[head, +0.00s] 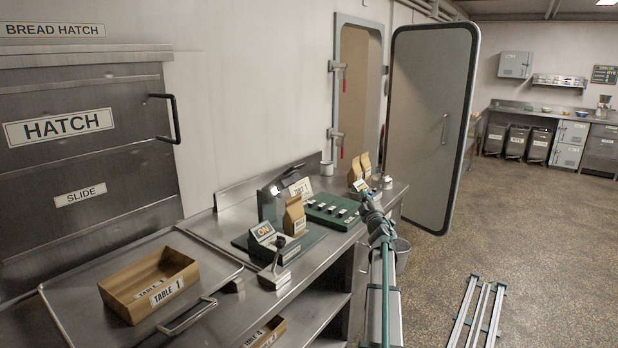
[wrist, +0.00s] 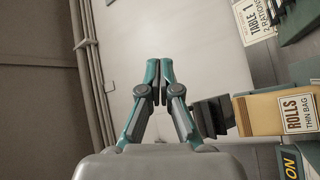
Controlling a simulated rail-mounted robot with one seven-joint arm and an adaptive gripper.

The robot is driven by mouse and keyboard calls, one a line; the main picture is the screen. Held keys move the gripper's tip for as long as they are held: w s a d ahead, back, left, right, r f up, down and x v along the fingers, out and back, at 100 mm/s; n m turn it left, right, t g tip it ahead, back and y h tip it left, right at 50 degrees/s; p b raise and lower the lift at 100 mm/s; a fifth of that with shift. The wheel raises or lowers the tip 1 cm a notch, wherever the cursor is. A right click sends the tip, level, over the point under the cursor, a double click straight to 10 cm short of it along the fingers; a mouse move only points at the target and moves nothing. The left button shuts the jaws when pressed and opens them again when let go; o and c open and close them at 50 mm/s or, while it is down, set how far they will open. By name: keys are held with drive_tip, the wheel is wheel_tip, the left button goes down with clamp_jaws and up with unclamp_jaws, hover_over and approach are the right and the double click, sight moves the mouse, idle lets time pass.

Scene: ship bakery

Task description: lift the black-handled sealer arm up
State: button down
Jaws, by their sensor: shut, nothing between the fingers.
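My gripper (head: 362,190) is to the right of the sealer, above the counter's right end, apart from the handle. In the wrist view my gripper (wrist: 156,82) is shut and empty, its fingertips together. A dark block (wrist: 212,114) shows beside the right finger; I cannot tell whether it belongs to the sealer.
A cardboard box (head: 150,285) sits at left.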

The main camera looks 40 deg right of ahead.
drive_tip(key=w+a+r+n+t+y, duration=0.2)
drive_tip(key=a+r+n+t+y, duration=0.2)
drive_tip(key=r+n+y, duration=0.25)
drive_tip(key=a+f+n+g+y, duration=0.1)
drive_tip(key=a+f+n+y, duration=0.1)
drive_tip(key=a+n+y, duration=0.7)
drive_tip(key=p+x, duration=0.5)
drive_tip(key=x, duration=0.9)
drive_tip(key=shift+w+d+m+y, duration=0.25)
drive_tip(key=shift+w+m+y, duration=0.1)
drive_tip(key=shift+y, duration=0.1)
drive_tip(key=shift+s+r, duration=0.1)
drive_tip(key=shift+r, duration=0.05)
